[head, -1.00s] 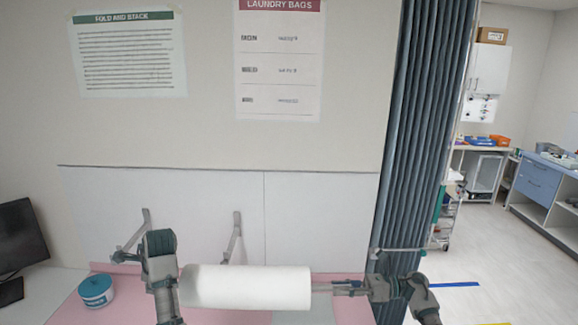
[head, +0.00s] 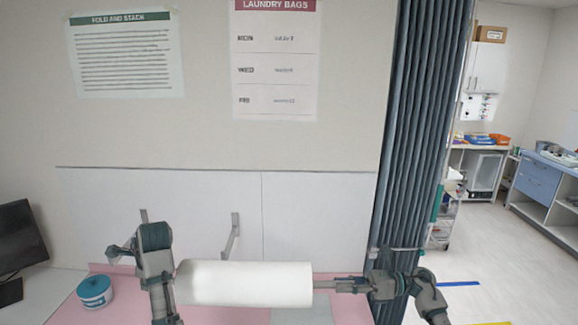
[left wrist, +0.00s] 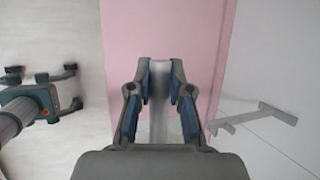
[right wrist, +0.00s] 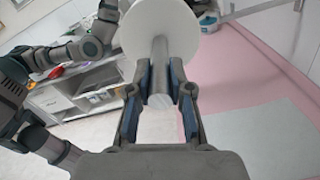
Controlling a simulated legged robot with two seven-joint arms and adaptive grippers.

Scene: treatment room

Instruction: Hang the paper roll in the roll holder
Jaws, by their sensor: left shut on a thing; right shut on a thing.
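The white paper roll (head: 245,284) lies level across the front of the head view, in front of the wall and above the pink mat. A grey rod (right wrist: 160,75) sticks out of its end. My right gripper (right wrist: 160,82) is shut on that rod, just outside the roll's end. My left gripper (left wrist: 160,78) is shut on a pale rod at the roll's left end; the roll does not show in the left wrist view. The roll holder shows as wall brackets: the right arm (head: 232,238) is clear above the roll, the left arm (head: 143,215) is mostly hidden behind my left gripper.
A blue-and-white tub (head: 95,292) stands on the pink mat (head: 60,318) at left, near a dark monitor (head: 20,240). A grey-blue curtain (head: 420,140) hangs close beside my right arm. A pale sheet (head: 302,316) lies on the mat below the roll.

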